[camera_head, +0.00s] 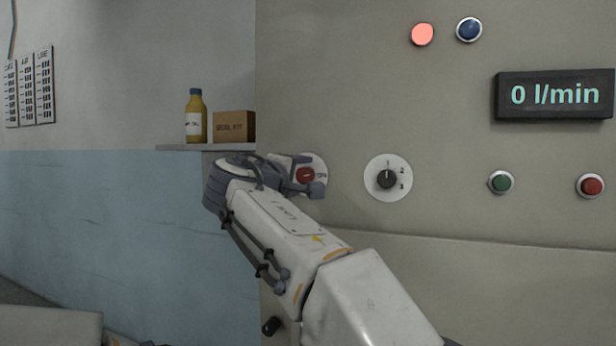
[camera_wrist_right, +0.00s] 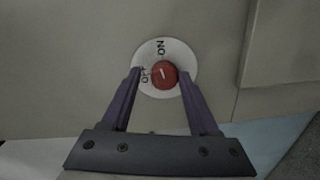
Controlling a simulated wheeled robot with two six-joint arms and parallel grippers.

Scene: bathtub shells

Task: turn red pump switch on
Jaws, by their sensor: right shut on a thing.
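The red pump switch (camera_head: 305,175) is a round red knob on a white disc on the grey wall panel. My right gripper (camera_head: 309,175) is at the switch and partly covers its disc. In the right wrist view, the knob (camera_wrist_right: 163,76) sits between the two fingers of the right gripper (camera_wrist_right: 160,78), which is shut on it. ON and OFF labels show on the disc there. The knob has a short pale mark, but I cannot tell exactly which label it points to. The display (camera_head: 555,94) reads 0 l/min. My left gripper is not in view.
To the right are a black dial (camera_head: 387,179) marked 1, 2, 3, a green button (camera_head: 501,182) and a red button (camera_head: 590,186). Above, a red lamp (camera_head: 422,34) glows beside a blue one (camera_head: 469,29). A shelf at left holds a yellow bottle (camera_head: 196,118) and a box (camera_head: 234,127).

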